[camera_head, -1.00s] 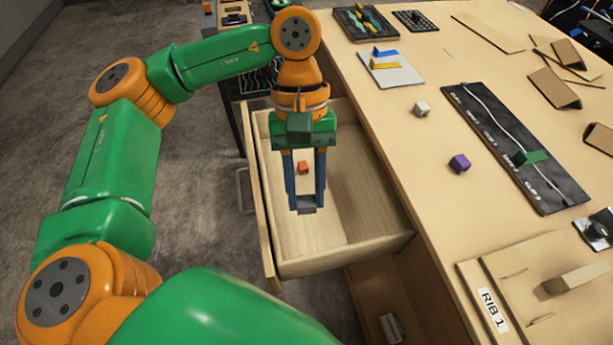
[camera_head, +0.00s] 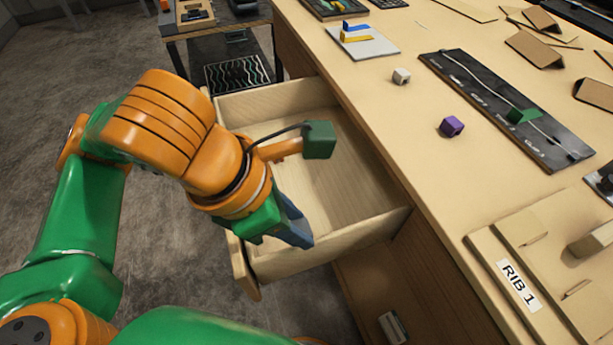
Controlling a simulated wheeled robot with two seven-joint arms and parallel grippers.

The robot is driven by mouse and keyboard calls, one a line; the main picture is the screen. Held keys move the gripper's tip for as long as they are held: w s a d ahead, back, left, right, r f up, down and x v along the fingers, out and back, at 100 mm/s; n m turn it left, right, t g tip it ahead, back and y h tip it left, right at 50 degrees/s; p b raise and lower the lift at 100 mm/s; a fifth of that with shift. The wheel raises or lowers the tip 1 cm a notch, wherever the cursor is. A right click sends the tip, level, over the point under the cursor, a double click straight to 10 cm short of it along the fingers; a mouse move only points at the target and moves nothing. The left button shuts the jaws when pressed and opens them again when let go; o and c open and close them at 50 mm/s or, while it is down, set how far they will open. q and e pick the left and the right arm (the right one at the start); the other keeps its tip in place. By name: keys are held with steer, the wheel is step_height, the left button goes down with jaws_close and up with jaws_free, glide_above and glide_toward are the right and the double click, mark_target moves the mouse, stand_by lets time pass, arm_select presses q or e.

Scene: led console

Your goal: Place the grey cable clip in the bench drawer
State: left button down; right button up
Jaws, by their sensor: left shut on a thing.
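The bench drawer (camera_head: 355,228) is pulled out from the left side of the bench, its wooden inside partly hidden by my left arm. My left gripper (camera_head: 299,236) is tilted, its blue fingers over the near end of the drawer, close to the near side wall. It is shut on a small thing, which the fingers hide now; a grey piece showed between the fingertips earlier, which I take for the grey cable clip. I cannot tell whether it touches the drawer. My right gripper is not in view.
A side table (camera_head: 215,25) stands beyond the drawer. The drawer's right part looks clear.

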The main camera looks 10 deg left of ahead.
arm_select(q)
steer(key=w+a+p, duration=0.1)
steer(key=w+p, duration=0.2)
steer(key=p, duration=0.5)
glide_above(296, 199)
steer(key=a, duration=0.1)
steer(key=f, duration=1)
steer(key=shift+s+a, duration=0.15)
steer(key=shift+s, duration=0.2)
step_height(296, 199, down, 3)
steer(key=shift+r, duration=0.1)
steer(key=shift+f+b, duration=0.25)
steer(key=shift+b, duration=0.1)
steer(key=c, duration=0.5)
jaws_free()
steer(key=shift+r, duration=0.1)
steer(key=shift+c, duration=0.2)
